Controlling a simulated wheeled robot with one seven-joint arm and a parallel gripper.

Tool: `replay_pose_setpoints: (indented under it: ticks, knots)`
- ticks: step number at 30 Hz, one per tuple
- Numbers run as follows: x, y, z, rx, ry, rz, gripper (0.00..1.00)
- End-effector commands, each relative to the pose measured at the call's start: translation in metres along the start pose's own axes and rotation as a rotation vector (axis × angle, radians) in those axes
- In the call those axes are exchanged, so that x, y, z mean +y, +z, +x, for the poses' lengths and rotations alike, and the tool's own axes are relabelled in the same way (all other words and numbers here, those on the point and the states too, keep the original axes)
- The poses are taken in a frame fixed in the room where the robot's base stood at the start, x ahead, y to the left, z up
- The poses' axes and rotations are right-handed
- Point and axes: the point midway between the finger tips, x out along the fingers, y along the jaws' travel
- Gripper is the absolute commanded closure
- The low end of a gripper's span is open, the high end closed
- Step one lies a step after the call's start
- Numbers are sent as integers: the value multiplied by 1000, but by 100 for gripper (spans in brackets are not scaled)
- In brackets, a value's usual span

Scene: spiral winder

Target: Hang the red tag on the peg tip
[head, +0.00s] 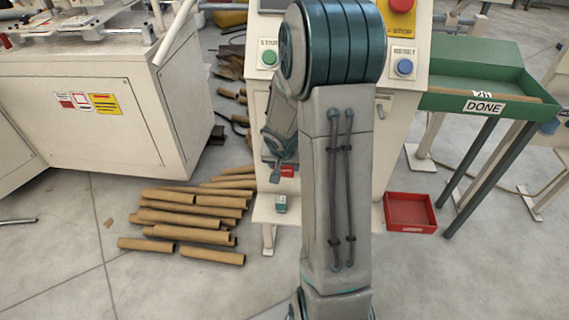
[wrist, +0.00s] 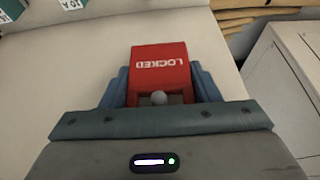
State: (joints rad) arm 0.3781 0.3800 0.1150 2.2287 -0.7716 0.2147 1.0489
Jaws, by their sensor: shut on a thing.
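The red tag (wrist: 160,70) is between the blue-grey jaws of my gripper (wrist: 160,88) in the wrist view. Its white word LOCKED reads upside down there. A small grey rounded knob (wrist: 159,97) shows at the tag's near end, between the jaws. I cannot tell whether it is the peg tip or part of the tag. In the head view the tag (head: 287,171) is a small red patch by my gripper (head: 279,164), in front of the pale machine stand. I cannot pick out the peg for sure; my arm hides much of the stand's middle.
The pale stand (head: 398,130) carries green and blue buttons and a red stop knob. A small teal labelled block (head: 280,205) is on its low ledge. Brown tubes (head: 195,220) lie left on the floor. A red bin (head: 410,213) and green DONE tray (head: 480,85) are right.

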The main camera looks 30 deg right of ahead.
Motion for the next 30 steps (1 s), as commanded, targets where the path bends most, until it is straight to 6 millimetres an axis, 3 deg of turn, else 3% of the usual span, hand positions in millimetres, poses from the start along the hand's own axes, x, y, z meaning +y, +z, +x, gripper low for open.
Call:
replay_pose_setpoints:
  ticks: [11, 12, 14, 30]
  knots:
    - [0, 2, 6, 1, 0, -1, 71]
    - [0, 2, 4, 0, 0, -1, 33]
    - [0, 2, 4, 0, 0, 0, 22]
    - [0, 2, 3, 0, 0, -1, 22]
